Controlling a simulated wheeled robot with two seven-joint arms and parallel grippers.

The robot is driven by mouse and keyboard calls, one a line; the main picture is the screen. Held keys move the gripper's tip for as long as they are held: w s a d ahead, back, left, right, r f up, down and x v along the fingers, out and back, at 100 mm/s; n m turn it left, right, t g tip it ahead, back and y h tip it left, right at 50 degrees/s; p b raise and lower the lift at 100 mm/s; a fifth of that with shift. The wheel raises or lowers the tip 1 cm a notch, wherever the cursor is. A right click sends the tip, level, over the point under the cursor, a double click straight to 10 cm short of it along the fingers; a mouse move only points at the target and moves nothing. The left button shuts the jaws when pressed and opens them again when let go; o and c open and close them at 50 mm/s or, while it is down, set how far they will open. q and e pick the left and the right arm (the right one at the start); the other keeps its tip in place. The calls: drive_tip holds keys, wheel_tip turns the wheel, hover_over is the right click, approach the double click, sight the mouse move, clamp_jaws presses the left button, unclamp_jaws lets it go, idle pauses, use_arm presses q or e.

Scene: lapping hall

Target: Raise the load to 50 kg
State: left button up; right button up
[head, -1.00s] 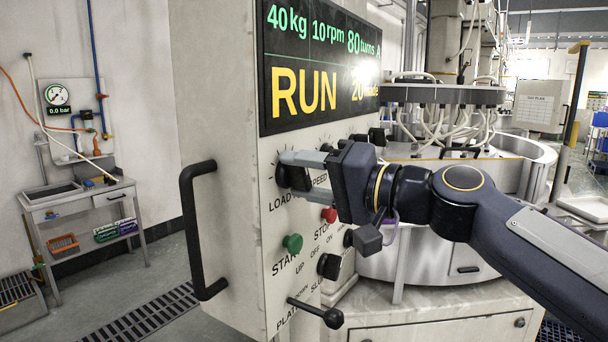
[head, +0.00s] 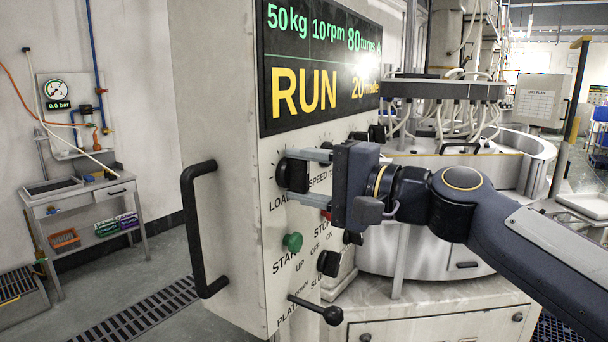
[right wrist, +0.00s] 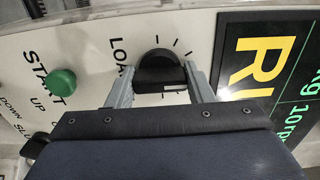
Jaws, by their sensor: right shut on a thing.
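The black LOAD knob (head: 292,174) is on the front of the control panel; it also shows in the right wrist view (right wrist: 160,72). My right gripper (head: 303,176) is shut on this knob, one finger above it and one below. In the right wrist view, the grey fingers (right wrist: 158,85) lie on both sides of the knob. The display (head: 318,62) reads 50 kg, 10 rpm, 80 turns and RUN. My left gripper is not in view.
Below the knob are a green START button (head: 292,242), a black knob (head: 328,263) and a lever (head: 318,309). A black handle (head: 190,230) sticks out at the panel's left. The lapping machine (head: 425,250) stands behind my right arm.

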drive_tip(key=o, duration=1)
drive_tip(key=shift+c, duration=0.2)
drive_tip(key=b+v, duration=0.2)
drive_tip(key=v, duration=0.6)
drive_tip(key=shift+b, duration=0.3)
